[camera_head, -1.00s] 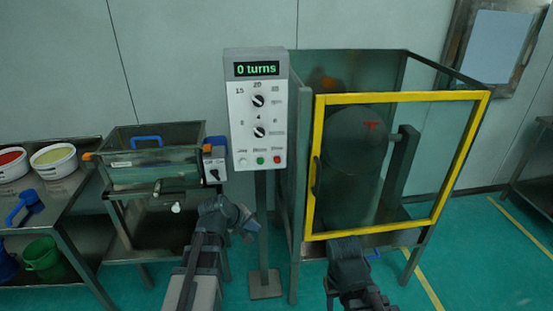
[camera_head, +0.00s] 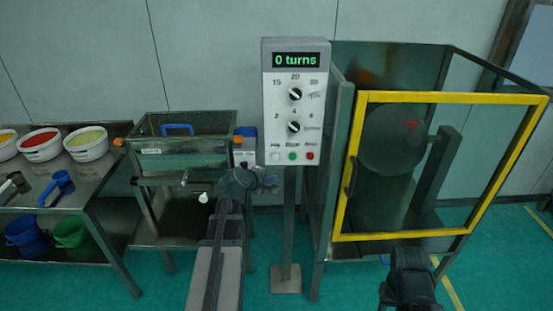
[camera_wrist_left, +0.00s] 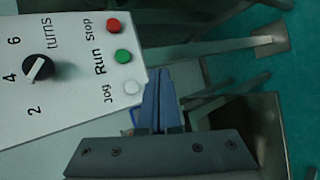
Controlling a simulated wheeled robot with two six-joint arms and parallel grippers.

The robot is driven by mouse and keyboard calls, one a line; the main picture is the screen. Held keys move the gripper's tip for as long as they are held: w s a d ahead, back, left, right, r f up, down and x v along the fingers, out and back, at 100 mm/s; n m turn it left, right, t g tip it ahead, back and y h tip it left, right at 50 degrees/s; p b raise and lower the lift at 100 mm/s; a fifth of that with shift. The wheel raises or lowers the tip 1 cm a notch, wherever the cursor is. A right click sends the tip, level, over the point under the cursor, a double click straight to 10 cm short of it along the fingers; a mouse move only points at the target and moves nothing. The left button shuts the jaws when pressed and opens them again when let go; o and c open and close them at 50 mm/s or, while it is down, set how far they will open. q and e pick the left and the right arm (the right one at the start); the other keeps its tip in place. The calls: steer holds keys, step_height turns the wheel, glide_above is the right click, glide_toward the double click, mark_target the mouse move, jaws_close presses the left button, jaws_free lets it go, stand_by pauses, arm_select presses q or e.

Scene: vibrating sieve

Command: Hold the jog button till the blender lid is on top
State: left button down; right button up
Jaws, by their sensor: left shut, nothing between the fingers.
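The control panel (camera_head: 296,75) stands on a post, and its display reads "0 turns". Its white Jog button (camera_head: 275,158) is at the lower left, beside a green Run and a red Stop button. The Jog button also shows in the left wrist view (camera_wrist_left: 134,87). My left gripper (camera_head: 270,182) is shut and empty, just below the panel. In the wrist view its blue fingers (camera_wrist_left: 158,80) are beside the Jog button; contact is not visible. The blender drum (camera_head: 392,140) is behind the guard, with a red mark near its top; I cannot make out the lid. My right gripper (camera_head: 405,262) is low before the guard, fingers unclear.
The yellow-framed guard door (camera_head: 440,98) looks closed in front of the drum. A sieve-like metal box (camera_head: 185,150) stands left of the panel. A steel table (camera_head: 110,190) at the far left holds tubs and a blue scoop (camera_head: 60,186). Buckets sit below it.

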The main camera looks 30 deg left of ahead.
mark_target(275, 157)
arm_select(q)
steer(key=shift+w, duration=0.1)
steer(key=shift+w+a, duration=0.75)
steer(key=shift+w, duration=0.45)
steer(key=shift+w+a, duration=0.8)
steer(key=shift+w, duration=0.45)
steer(key=shift+w+a, duration=0.75)
steer(key=shift+w, duration=0.45)
steer(key=shift+w+a, duration=0.1)
steer(key=shift+w, duration=0.05)
steer(key=shift+w+a, duration=0.1)
steer(key=shift+w, duration=0.1)
